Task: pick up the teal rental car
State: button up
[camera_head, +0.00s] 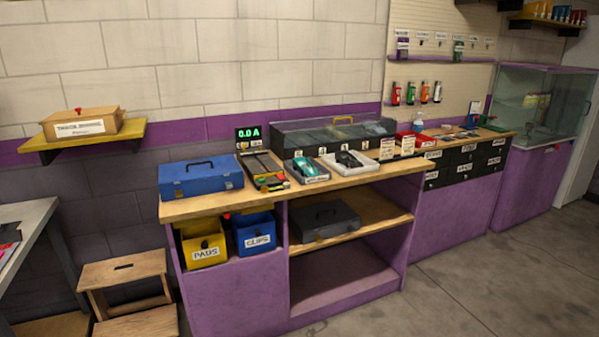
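A small teal object (309,167), which looks like the teal car, lies in a dark grey tray (294,176) on the wooden top of the purple counter (205,208). To its right, a dark car-shaped object (347,158) lies in a white tray (371,168). Fine detail on both is too small to tell. My gripper is not in view.
A blue toolbox (201,180) and a long black tray with a meter (248,135) stand left of the teal object. A black glass-topped case (333,140) is behind it. White label cards (387,148) stand to the right. Open floor (460,285) lies at the front right.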

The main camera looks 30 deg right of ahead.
aim_at(302, 165)
jog(key=z, duration=0.1)
jog(key=i, duration=0.95)
jog(key=u, duration=0.05)
